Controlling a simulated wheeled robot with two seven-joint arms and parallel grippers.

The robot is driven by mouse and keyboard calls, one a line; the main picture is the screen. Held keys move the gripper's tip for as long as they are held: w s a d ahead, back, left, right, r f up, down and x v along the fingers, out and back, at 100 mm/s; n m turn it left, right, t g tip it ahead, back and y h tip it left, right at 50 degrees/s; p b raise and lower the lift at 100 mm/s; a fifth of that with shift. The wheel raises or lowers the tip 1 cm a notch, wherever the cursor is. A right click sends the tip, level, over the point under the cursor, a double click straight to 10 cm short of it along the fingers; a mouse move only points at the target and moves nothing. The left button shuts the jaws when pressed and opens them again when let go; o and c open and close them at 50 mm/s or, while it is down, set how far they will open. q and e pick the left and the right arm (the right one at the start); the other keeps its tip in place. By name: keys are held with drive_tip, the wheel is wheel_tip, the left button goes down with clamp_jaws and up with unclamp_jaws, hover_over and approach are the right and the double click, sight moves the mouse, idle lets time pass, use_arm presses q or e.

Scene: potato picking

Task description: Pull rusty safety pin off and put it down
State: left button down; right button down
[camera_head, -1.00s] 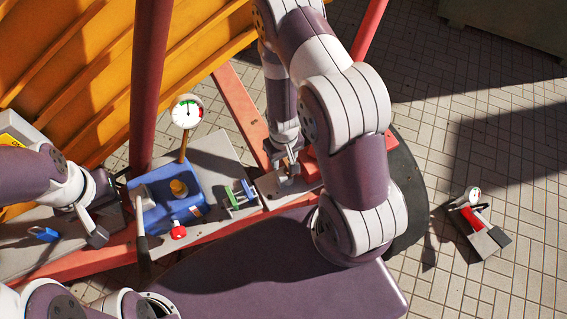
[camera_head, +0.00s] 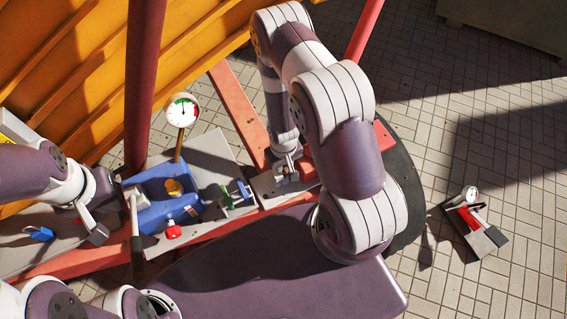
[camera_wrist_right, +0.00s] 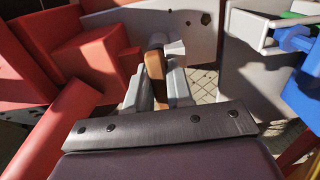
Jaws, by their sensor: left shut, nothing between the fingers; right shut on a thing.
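My right gripper (camera_head: 289,165) points down at the grey plate (camera_head: 265,186) on the red frame. In the right wrist view, the gripper (camera_wrist_right: 157,92) is shut on a brown, rusty-looking upright piece, the safety pin (camera_wrist_right: 155,78). A grey block stands right at its top, and I cannot tell whether the pin is still seated in it. My left gripper (camera_head: 95,232) is shut and empty at the left, beside the blue device.
The blue device (camera_head: 150,215) has a yellow knob, a red knob (camera_head: 173,232) and a gauge (camera_head: 182,110). A green-and-blue clamp (camera_head: 235,195) stands right of it. A red block (camera_head: 321,160) is beside the right gripper. Another gauge unit (camera_head: 475,225) lies on the tiled floor.

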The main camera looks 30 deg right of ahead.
drive_tip(key=shift+r+p, duration=2.7)
drive_tip(key=shift+r, duration=0.35)
drive_tip(key=shift+r+p, duration=1.3)
drive_tip(key=shift+r, duration=0.2)
drive_tip(key=shift+r, duration=0.1)
drive_tip(key=shift+r+p, duration=1.35)
drive_tip(key=shift+r, duration=0.05)
drive_tip(key=shift+r+p, duration=1.3)
drive_tip(key=shift+r, duration=0.2)
drive_tip(key=shift+r, duration=0.1)
